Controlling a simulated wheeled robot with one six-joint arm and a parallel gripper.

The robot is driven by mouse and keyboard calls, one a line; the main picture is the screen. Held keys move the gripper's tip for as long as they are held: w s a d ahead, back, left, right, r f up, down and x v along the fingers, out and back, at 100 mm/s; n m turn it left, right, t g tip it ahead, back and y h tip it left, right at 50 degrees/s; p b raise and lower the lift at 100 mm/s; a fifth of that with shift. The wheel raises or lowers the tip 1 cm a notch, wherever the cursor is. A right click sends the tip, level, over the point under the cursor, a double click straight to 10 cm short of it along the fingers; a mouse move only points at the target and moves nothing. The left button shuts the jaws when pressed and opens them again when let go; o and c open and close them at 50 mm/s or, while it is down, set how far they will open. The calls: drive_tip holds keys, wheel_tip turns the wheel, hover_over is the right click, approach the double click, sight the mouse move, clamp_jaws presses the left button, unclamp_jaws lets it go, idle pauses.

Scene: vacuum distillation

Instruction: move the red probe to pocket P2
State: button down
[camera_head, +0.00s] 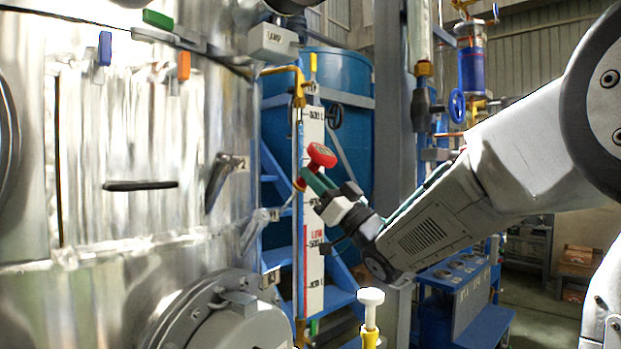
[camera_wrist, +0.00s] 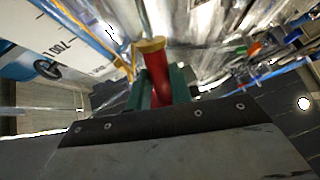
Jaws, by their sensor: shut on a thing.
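The red probe (camera_head: 321,155) is in my gripper (camera_head: 316,180). In the wrist view the red probe (camera_wrist: 158,70) stands between the green fingers, with a yellow end pointing away from my wrist. My gripper is shut on it, in front of the white level scale and right of the steel vessel. An angled dark pocket (camera_head: 217,182) on the vessel wall has a label (camera_head: 240,163) that seems to end in 2. A lower angled pocket (camera_head: 256,221) is beside it; its label is too small to read.
Green (camera_head: 157,19), blue (camera_head: 105,48) and orange (camera_head: 184,66) handles are at the vessel's upper left. The white level scale (camera_head: 313,235) and yellow pipe stand close behind my gripper. A white-topped yellow post (camera_head: 370,300) stands below my arm.

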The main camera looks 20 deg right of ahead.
drive_tip(key=shift+s+d+f, duration=0.2)
drive_tip(key=shift+s+d, duration=0.2)
drive_tip(key=shift+s, duration=0.25)
drive_tip(key=shift+s+d+f, duration=0.15)
drive_tip(key=shift+s+d, duration=0.25)
drive_tip(key=shift+s, duration=0.25)
